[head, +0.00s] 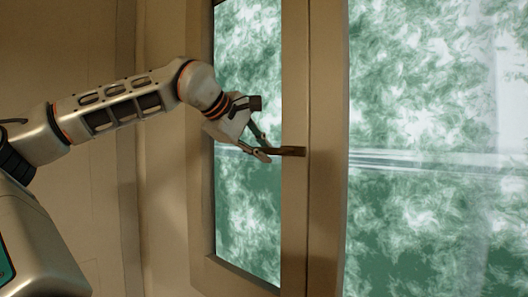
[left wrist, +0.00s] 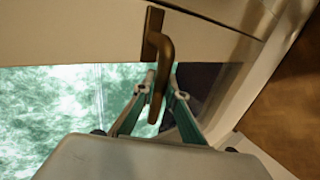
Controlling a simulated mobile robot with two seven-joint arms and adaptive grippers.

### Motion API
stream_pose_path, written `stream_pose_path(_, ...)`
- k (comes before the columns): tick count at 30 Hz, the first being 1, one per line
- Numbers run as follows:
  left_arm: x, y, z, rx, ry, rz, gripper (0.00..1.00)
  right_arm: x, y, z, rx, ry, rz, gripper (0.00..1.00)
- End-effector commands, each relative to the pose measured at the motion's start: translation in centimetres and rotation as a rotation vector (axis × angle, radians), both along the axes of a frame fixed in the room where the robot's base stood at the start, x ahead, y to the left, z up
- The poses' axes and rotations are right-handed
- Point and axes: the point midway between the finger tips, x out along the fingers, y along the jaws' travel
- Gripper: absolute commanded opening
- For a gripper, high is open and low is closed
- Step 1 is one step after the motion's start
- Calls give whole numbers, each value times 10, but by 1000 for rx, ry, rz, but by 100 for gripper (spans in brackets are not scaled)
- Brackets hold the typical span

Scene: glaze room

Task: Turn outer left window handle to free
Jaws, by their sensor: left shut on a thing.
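The window handle (head: 291,151) is a dark bronze lever on the tan right-hand stile of the left window sash (head: 294,80). In the head view it lies about level, its free end pointing left. My left gripper (head: 265,153) reaches it from the left and is shut on that free end. In the left wrist view the handle (left wrist: 166,55) comes from its backplate at the top and runs down between the two fingers of my left gripper (left wrist: 160,90). My right gripper is not in view.
Green and white patterned glass (head: 248,50) fills the left sash behind my gripper. A second pane (head: 430,90) lies right of the central frame post (head: 326,120). A plain tan wall (head: 60,50) stands at the left, behind my left arm.

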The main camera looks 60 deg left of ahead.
Motion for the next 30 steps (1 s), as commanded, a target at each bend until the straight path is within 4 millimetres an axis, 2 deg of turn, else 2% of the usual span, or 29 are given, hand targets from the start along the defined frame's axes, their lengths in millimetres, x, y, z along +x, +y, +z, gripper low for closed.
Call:
stream_pose_path(6,0,1,2,6,-4,0,0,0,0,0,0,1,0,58)
stream_pose_path(7,0,1,2,5,-4,1,20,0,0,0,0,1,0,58)
stream_pose_path(8,0,1,2,5,-3,1,27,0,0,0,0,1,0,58)
stream_pose_path(9,0,1,2,5,-3,1,29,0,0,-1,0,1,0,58)
stream_pose_path(20,-2,0,2,2,-2,2,29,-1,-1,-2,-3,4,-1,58)
stream_pose_path(25,-18,-4,14,4,-4,2,29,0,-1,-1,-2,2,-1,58)
stream_pose_path(30,-46,-10,34,4,-6,4,29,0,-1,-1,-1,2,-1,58)
